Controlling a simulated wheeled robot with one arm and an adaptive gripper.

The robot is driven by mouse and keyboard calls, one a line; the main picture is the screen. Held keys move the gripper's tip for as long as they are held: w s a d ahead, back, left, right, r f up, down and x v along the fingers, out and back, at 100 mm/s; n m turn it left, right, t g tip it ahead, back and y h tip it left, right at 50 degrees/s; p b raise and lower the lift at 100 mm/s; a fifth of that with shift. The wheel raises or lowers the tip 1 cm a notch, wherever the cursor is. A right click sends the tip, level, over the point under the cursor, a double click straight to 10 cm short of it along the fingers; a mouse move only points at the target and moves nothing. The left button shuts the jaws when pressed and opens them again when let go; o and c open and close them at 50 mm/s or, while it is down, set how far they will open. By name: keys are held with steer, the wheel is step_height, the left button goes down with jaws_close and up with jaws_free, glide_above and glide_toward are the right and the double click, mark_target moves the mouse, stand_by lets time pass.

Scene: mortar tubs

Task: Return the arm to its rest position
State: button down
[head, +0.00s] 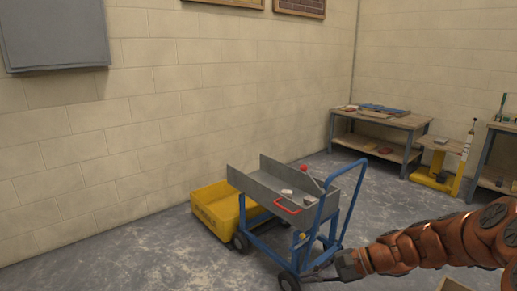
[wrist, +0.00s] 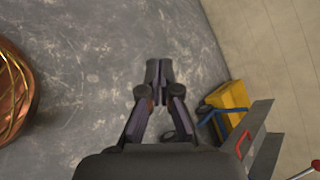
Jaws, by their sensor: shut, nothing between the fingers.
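My arm reaches in from the right edge of the head view, low, with its orange-brown links bent. My gripper (head: 312,278) is at its end, in front of the lower part of the blue-framed cart (head: 345,205) in that view. In the wrist view the two dark fingers (wrist: 158,72) come together at their tips over bare grey floor. They are shut with nothing between them. The cart's grey tray (wrist: 253,140) with a red handle shows at the lower right of the wrist view.
A yellow tub (head: 222,212) stands on the floor behind the cart, by the wall. Workbenches (head: 408,122) and a yellow stand (head: 437,179) line the far right. A box edge (head: 452,285) shows beneath my arm. The floor at the left front is clear.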

steer(key=s+a+r+n+g+h+p, duration=0.2)
steer(key=s+r+n+h+p, duration=0.25)
steer(key=s, duration=0.45)
steer(key=s+a+r+n+g+h+p, duration=0.1)
steer(key=s+a+r+n+g+p, duration=0.15)
steer(key=s+r+p, duration=0.4)
steer(key=s+d+r+n+h+p, duration=0.2)
steer(key=s+d+r+h+p, duration=0.1)
steer(key=s, duration=0.5)
steer(key=s+d+r+n+h+p, duration=0.2)
steer(key=s+d+r+h+p, duration=0.1)
steer(key=s+d+r, duration=0.3)
steer(key=shift+s+d+r+n+h+p, duration=0.35)
steer(key=shift+s+p, duration=0.2)
steer(key=shift+s, duration=0.3)
steer(key=shift+d+f+t, duration=0.1)
steer(key=shift+d+t, duration=0.05)
steer(key=shift+t, duration=0.1)
